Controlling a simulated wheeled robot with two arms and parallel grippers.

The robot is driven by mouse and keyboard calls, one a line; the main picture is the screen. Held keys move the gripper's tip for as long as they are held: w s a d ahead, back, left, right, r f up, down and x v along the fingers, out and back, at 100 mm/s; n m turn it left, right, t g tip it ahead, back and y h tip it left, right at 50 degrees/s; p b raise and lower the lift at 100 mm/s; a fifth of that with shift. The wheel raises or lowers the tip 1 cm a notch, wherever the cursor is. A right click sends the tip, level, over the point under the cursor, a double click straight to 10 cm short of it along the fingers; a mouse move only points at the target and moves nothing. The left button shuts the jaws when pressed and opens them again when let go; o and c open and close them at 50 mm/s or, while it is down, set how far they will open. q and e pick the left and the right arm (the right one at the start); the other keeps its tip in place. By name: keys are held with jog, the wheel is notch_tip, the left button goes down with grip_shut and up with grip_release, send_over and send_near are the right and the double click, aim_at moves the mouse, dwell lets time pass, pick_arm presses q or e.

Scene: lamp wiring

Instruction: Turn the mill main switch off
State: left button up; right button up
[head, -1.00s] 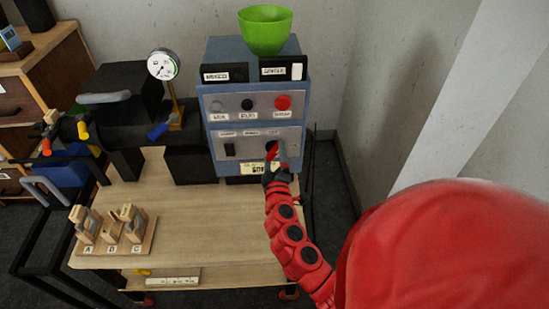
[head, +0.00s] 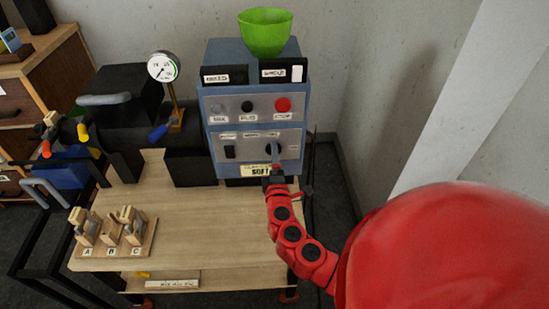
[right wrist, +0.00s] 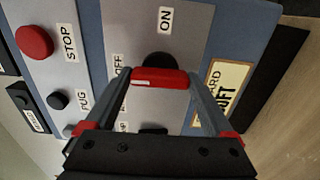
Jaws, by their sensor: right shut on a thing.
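My left gripper is not in view.
A red stop button (head: 283,104) sits above the switch, with a black rocker (head: 230,152) to its left. A green bowl (head: 266,32) tops the box. A gauge (head: 162,66) and a rack of wooden blocks (head: 146,246) stand left. The bench front (head: 205,225) is clear.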

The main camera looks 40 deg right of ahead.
dwell(0.3)
jog(key=o, duration=1.1)
jog(key=shift+p+v, duration=0.3)
jog(key=shift+v, duration=8.4)
jog(key=shift+s, duration=0.1)
